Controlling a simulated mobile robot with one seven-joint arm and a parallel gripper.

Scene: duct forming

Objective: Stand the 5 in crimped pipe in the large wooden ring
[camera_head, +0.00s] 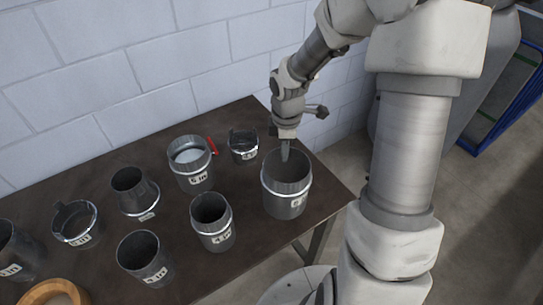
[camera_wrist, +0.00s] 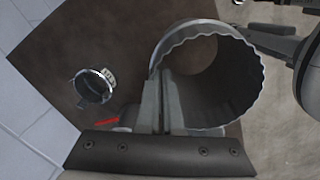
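A grey metal pipe (camera_head: 287,198) stands upright at the table's right end in the head view. Its label is too small to read surely. Its wavy, crimped rim shows in the wrist view (camera_wrist: 250,62). My gripper (camera_head: 285,152) points down at the pipe's back rim. In the wrist view its fingers (camera_wrist: 159,102) are close together, one on each side of the pipe wall, and look closed on it. The large wooden ring (camera_head: 42,290) lies at the bottom left of the head view, partly cut off by the picture edge.
Several other metal pieces stand on the dark table (camera_head: 105,175): a 4 in pipe (camera_head: 213,232), a front pipe (camera_head: 147,262), a tapered piece (camera_head: 135,195), a wide pipe (camera_head: 192,170) and a small collar (camera_head: 243,147). A red object (camera_head: 212,146) lies near the collar. A block wall (camera_head: 130,70) rises behind.

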